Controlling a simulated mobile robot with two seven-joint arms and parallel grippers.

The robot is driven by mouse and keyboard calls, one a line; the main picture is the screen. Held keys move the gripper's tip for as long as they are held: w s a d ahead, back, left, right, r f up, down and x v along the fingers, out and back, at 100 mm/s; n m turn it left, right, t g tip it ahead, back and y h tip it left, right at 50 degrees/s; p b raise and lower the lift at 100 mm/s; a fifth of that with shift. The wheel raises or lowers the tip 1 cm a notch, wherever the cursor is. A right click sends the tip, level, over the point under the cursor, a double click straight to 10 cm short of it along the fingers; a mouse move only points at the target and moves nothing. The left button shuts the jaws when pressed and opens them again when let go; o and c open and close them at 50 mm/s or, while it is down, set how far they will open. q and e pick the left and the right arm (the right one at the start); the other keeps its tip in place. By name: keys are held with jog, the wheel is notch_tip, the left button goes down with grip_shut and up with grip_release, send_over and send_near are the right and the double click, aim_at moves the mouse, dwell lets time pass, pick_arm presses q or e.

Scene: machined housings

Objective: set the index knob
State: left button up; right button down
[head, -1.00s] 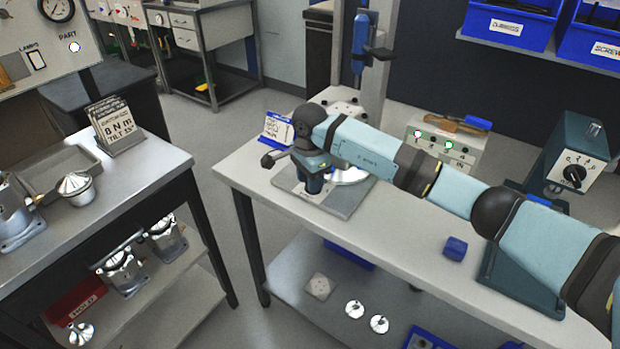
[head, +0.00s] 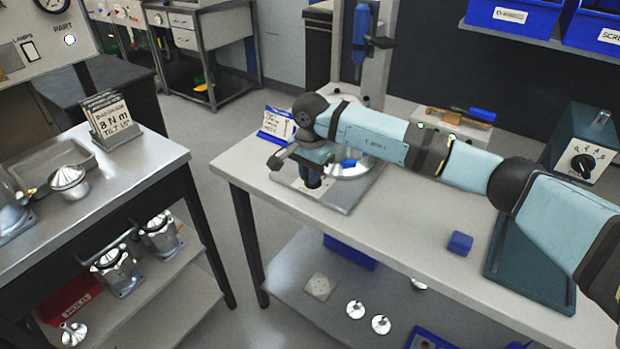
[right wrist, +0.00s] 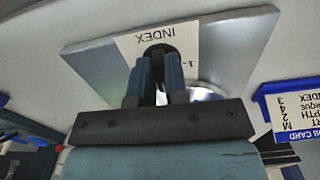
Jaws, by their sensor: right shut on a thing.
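My right gripper (head: 312,180) points down over the left part of a grey metal plate on the middle bench. In the right wrist view its two blue-grey fingers (right wrist: 159,72) are shut on the dark index knob (right wrist: 157,49). The knob sits against a pale label reading INDEX (right wrist: 145,38), upside down in that view. The fingers cover much of the knob and its scale, so its setting cannot be read. The plate (right wrist: 235,38) also carries a shiny round part (right wrist: 203,92), partly hidden behind the gripper. My left gripper is out of view.
A blue-framed job card (head: 277,124) stands behind the plate; it also shows in the right wrist view (right wrist: 297,105). A control box (head: 455,135), a blue block (head: 460,243) and a dial unit (head: 585,155) are to the right. A gap separates the left bench.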

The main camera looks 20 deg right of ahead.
jog(key=n+b, duration=0.2)
jog(key=n, duration=0.2)
jog(key=shift+s+d, duration=0.1)
jog(key=shift+d, duration=0.05)
pick_arm(q)
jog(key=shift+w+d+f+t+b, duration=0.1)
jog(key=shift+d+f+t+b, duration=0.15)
jog(key=shift+b, duration=0.2)
pick_arm(e)
jog(key=shift+n, duration=0.5)
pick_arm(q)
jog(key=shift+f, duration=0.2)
pick_arm(e)
jog(key=c, duration=1.1)
grip_release()
jog(key=shift+c, duration=0.2)
pick_arm(q)
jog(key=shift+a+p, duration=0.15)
jog(key=shift+p, duration=0.35)
pick_arm(e)
notch_tip(320, 180, up, 14)
jog(key=shift+f, duration=0.1)
